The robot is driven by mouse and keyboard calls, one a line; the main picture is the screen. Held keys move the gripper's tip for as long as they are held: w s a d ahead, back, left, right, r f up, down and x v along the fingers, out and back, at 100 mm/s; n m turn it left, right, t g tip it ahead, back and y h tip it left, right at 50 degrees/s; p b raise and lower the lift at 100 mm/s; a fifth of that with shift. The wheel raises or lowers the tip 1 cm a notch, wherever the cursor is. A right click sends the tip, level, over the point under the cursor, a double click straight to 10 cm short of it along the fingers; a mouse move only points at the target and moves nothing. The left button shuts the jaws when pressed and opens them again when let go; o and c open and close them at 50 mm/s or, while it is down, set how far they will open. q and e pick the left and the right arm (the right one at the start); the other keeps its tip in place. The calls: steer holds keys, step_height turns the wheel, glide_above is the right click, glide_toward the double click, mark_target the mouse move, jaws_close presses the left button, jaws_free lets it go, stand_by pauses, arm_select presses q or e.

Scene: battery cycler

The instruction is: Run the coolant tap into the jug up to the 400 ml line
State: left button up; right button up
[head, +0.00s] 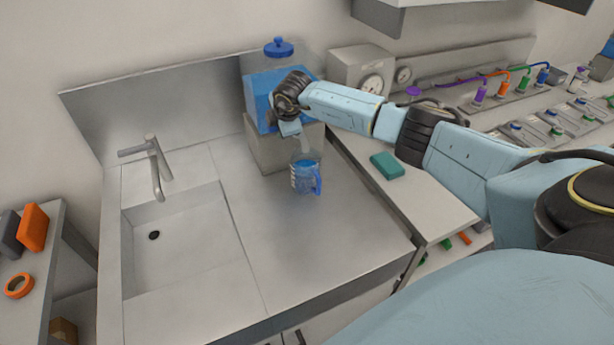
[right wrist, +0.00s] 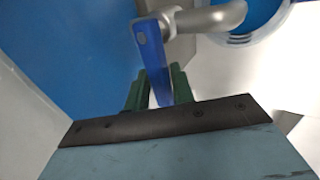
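The coolant tank (head: 262,85), clear with blue liquid and a blue lid, stands on a grey block at the back of the counter. The jug (head: 305,175), with a blue handle, stands on the counter in front of the block. Blue shows inside it, but its level against the marks is too small to read. My right gripper (head: 291,128) is at the tank's front, above the jug. In the right wrist view, its green fingers (right wrist: 160,88) are shut around the blue tap lever (right wrist: 150,55), beside the grey spout (right wrist: 210,18). The jug's round mouth (right wrist: 250,38) shows at upper right. My left gripper is out of view.
A sink (head: 175,240) with a grey faucet (head: 156,165) is left of the jug. A teal block (head: 387,165) lies on the bench to the right. Gauges and cabled battery cells stand further right. The front counter is clear.

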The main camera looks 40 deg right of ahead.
steer(key=shift+o, duration=1.2)
steer(key=shift+w, duration=0.1)
steer(key=d+p+v, duration=0.1)
steer(key=p+v, duration=0.5)
steer(key=v, duration=0.1)
steer(key=shift+a+r, duration=0.4)
steer(key=shift+a, duration=0.1)
steer(key=shift+a, duration=0.1)
